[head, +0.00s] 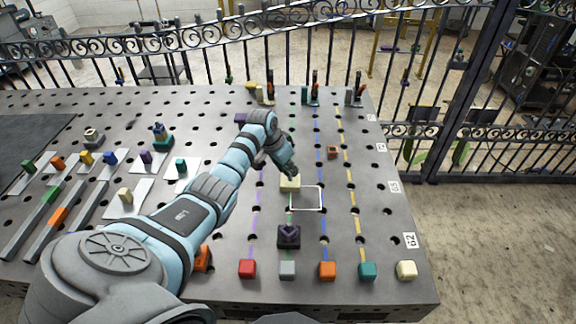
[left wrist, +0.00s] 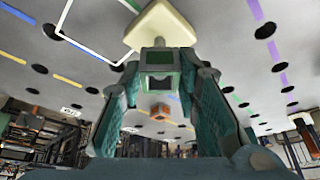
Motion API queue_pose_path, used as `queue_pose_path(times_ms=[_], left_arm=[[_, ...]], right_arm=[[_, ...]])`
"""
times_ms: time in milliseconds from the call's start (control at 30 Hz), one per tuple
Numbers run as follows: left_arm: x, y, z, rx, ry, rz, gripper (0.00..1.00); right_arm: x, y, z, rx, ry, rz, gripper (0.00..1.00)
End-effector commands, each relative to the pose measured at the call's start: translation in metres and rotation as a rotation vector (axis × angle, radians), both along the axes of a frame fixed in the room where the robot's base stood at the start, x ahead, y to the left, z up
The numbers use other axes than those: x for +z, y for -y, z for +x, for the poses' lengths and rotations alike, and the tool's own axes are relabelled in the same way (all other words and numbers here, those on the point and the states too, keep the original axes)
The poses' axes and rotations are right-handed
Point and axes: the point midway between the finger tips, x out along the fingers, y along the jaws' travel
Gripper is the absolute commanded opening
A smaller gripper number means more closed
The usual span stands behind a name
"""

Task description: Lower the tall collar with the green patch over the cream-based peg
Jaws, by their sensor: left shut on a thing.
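A cream base (head: 290,184) stands on the table beside a white square outline. It also shows at the top of the left wrist view (left wrist: 160,25). My left gripper (head: 289,172) is directly at this base, pointing down. In the left wrist view it is shut on a dark collar with a green patch (left wrist: 161,60), held between its two fingers. The collar's far end meets the cream base in that view; I cannot tell whether it is fully seated. My right gripper is not in view.
Several coloured cubes, such as a red one (head: 247,268), line the front edge. The white outline (head: 319,198) is empty.

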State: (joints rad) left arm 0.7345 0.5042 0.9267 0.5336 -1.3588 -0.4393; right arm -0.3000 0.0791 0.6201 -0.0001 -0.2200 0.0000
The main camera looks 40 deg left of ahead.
Motion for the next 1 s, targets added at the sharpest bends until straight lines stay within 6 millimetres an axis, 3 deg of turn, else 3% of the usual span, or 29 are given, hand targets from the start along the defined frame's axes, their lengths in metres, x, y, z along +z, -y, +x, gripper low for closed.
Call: queue_pose_path(times_ms=[133, 167, 300, 667, 1000], left_arm=[[0.001, 0.000, 0.000, 0.000, 0.001, 0.000, 0.00], [0.001, 0.000, 0.000, 0.000, 0.001, 0.000, 0.34], [0.001, 0.000, 0.000, 0.000, 0.001, 0.000, 0.53], [0.008, -0.001, -0.002, 0.001, 0.002, 0.000, 0.53], [0.087, -0.005, -0.035, -0.001, 0.003, 0.005, 0.53]], right_arm=[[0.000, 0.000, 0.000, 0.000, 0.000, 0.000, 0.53], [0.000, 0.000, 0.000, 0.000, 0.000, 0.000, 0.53], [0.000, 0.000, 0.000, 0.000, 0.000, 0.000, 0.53], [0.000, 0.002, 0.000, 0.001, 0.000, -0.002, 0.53], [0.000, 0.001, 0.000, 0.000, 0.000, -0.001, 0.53]])
